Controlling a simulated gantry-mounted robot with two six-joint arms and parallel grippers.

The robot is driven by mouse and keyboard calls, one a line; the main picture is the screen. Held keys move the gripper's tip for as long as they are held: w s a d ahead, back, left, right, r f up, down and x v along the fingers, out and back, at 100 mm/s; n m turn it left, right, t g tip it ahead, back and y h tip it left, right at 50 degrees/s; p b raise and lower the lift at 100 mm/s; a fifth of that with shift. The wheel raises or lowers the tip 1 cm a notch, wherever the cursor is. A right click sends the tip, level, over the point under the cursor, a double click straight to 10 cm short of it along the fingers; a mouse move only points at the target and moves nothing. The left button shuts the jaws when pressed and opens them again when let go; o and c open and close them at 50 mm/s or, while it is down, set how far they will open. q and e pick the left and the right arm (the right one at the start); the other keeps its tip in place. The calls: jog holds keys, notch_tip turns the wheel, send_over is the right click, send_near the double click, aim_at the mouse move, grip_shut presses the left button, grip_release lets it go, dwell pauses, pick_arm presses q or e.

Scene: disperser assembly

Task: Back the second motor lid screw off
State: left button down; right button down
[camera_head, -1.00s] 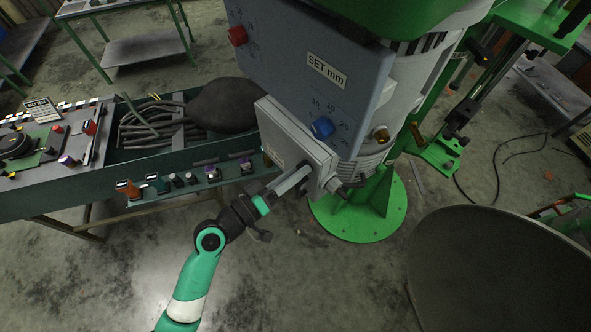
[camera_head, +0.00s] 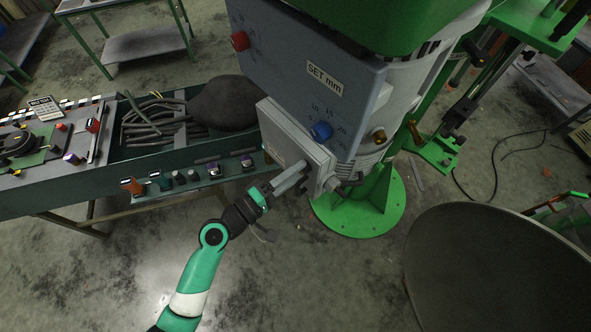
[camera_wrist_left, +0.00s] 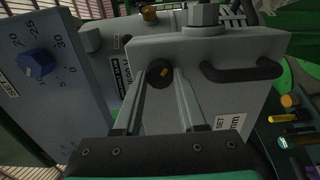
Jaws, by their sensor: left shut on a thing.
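The motor lid is a pale grey box cover (camera_head: 290,138) on the side of the machine; it also fills the middle of the left wrist view (camera_wrist_left: 215,105). The motor lid screw (camera_wrist_left: 160,72) shows there as a dark round head with a small yellow mark. My left gripper (camera_head: 303,170) reaches the lid's lower face from the left. In the left wrist view its two fingers (camera_wrist_left: 161,78) stand on either side of the screw head and are shut on it. The fingers hide the screw in the head view. How far it is out, I cannot tell. My right gripper is not in view.
A dark handle (camera_wrist_left: 240,71) sticks out beside the screw, and a large hex bolt (camera_wrist_left: 200,14) stands on the box edge. The blue knob (camera_head: 321,131) is on the panel above. A green bench (camera_head: 60,188) stands left. A large dark round vessel (camera_head: 490,270) is at lower right.

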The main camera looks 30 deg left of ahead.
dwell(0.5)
pick_arm(q)
jog(key=shift+c, duration=2.4)
grip_release()
jog(key=b+v, duration=0.2)
jog(key=v, duration=0.9)
jog(key=shift+s, duration=0.3)
jog(key=shift+a, duration=0.1)
